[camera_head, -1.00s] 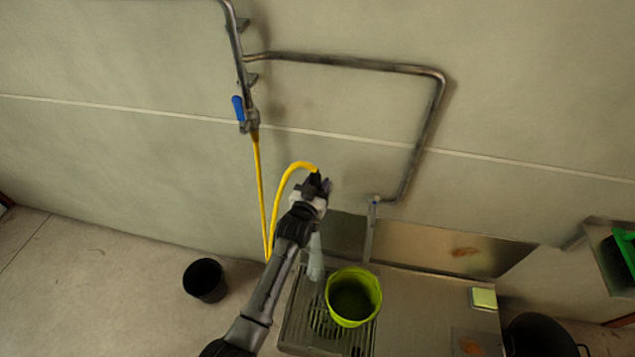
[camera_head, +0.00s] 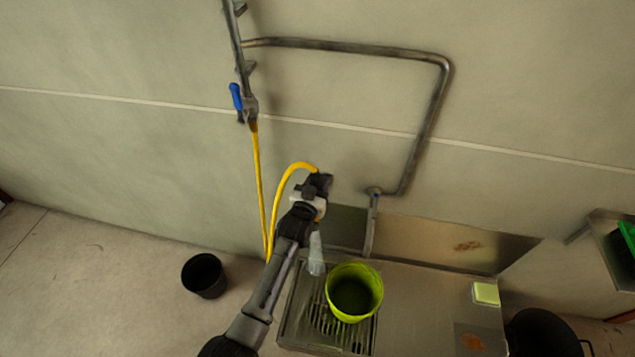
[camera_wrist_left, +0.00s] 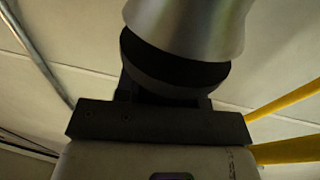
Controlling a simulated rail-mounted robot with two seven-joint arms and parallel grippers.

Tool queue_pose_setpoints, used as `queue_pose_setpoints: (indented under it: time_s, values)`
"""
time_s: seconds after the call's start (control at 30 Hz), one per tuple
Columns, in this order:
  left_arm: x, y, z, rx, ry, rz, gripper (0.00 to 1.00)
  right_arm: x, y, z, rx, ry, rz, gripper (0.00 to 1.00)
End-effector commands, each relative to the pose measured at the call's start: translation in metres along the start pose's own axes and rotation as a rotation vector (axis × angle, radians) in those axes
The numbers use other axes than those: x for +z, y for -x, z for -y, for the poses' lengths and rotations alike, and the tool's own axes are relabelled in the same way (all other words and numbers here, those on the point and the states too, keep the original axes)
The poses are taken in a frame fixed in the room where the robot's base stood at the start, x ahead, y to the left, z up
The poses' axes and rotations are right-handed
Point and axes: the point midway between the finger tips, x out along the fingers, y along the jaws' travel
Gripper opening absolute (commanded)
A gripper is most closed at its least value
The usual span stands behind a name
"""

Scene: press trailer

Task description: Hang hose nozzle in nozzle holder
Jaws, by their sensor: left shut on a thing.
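My left gripper (camera_head: 318,185) is shut on the hose nozzle, in front of the wall and left of the bent pipe's lower end. In the left wrist view the nozzle (camera_wrist_left: 190,25) is a silver cone with a black collar above the gripper body. In the head view a pale grey cone, likely the nozzle (camera_head: 316,258), points down below the gripper. The yellow hose (camera_head: 257,185) drops from the blue-handled valve (camera_head: 238,98) and loops up to the gripper. Small brackets (camera_head: 248,67) stick out from the vertical pipe; I cannot tell whether one is the nozzle holder. My right gripper is not in view.
A bent metal pipe (camera_head: 350,45) runs along the wall. A yellow-green bucket (camera_head: 354,310) stands on the grated metal counter (camera_head: 430,300), right of my arm, near a sponge (camera_head: 486,293). A black bucket (camera_head: 204,276) stands on the floor. The wall between is bare.

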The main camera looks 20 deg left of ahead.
Motion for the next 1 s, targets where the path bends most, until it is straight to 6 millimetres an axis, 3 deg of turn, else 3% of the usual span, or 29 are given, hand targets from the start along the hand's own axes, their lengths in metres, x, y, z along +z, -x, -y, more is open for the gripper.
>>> queue_pose_setpoints:
  time_s: [0.47,0.5,0.8,1.0]
  values:
    - [0.0058,-0.0004,-0.0001,0.0,0.0,-0.003,0.13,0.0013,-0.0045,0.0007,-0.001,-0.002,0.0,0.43]
    - [0.0058,-0.0004,-0.0001,0.0,0.0,-0.003,0.38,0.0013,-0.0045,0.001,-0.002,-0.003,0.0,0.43]
    - [0.0067,-0.0001,-0.0001,0.0,0.0,-0.001,0.66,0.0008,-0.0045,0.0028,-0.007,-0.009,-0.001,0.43]
    - [0.0082,0.0004,0.0,0.0,0.0,0.002,0.66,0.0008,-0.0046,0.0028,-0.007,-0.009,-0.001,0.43]
